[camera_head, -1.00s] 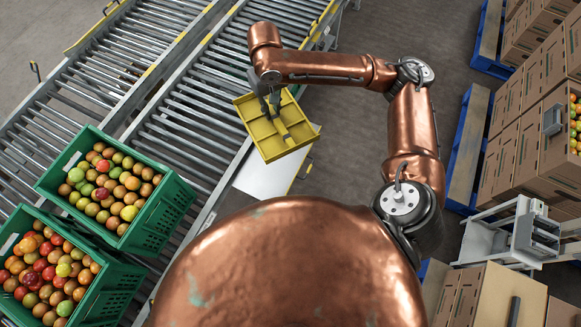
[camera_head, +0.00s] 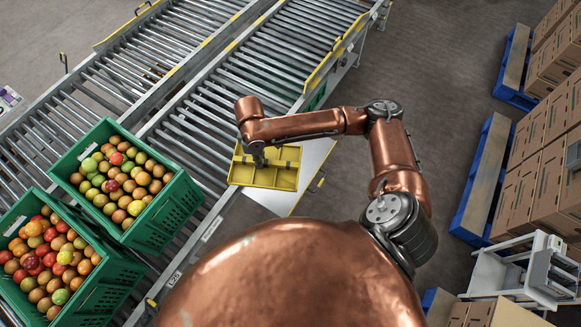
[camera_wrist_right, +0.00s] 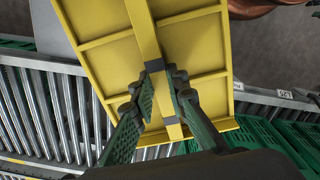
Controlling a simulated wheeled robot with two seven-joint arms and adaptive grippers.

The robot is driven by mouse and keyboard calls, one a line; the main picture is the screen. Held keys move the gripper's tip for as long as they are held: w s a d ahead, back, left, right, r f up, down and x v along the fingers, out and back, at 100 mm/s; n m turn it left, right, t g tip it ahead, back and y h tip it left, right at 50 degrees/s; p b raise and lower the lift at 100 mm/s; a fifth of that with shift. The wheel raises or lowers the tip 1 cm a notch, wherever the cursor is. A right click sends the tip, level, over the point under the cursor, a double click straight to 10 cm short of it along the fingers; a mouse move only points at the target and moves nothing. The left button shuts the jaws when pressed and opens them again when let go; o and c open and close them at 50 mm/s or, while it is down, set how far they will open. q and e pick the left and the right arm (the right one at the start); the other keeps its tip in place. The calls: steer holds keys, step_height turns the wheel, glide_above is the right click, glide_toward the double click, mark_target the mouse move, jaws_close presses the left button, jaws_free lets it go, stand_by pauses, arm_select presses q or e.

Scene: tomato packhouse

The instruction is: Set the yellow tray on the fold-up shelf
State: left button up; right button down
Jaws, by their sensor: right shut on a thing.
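The yellow tray (camera_head: 284,182) is shallow and divided, with a bar across its middle. My right gripper (camera_head: 258,158) is shut on that bar; in the right wrist view its fingers (camera_wrist_right: 160,88) close around the bar of the tray (camera_wrist_right: 192,45). The fold-up shelf (camera_head: 317,160) is a pale flat panel at the conveyor's near side. In the head view the tray overlaps the shelf's left part and reaches the conveyor's edge. Whether it touches the shelf or hangs above it, I cannot tell. My left gripper is out of view.
Two green crates of tomatoes (camera_head: 168,212) (camera_head: 100,290) stand at the left by the roller conveyor (camera_head: 275,60). Stacked cardboard boxes (camera_head: 545,190) and blue pallets (camera_head: 484,185) are at the right. Floor between shelf and pallets is clear.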

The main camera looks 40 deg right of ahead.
steer(key=s+f+n+b, duration=0.1)
steer(key=s+f+n, duration=0.3)
steer(key=f+n, duration=0.4)
steer(key=s+f+n+b, duration=0.2)
steer(key=s+f+n, duration=0.25)
steer(key=f, duration=0.55)
steer(key=shift+n, duration=0.25)
steer(key=w+d+f+b, duration=0.1)
steer(key=w+d+f, duration=0.1)
steer(key=w+f, duration=0.1)
steer(key=w+d+f+b, duration=0.1)
steer(key=w+d+f, duration=0.2)
steer(key=w+d+f+b, duration=0.1)
steer(key=w+d+f, duration=0.2)
steer(key=w, duration=0.1)
steer(key=shift+f+b, duration=0.1)
steer(key=shift+b, duration=0.2)
steer(key=shift+w+d+f, duration=0.1)
steer(key=shift+d+f, duration=0.05)
steer(key=shift+f, duration=0.05)
steer(key=f, duration=0.1)
steer(key=f+b, duration=0.1)
steer(key=f, duration=0.1)
steer(key=shift+w+d+f, duration=0.15)
steer(key=shift+d+f, duration=0.05)
steer(key=shift+f, duration=0.1)
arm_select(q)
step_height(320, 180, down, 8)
arm_select(e)
steer(key=shift+r, duration=0.1)
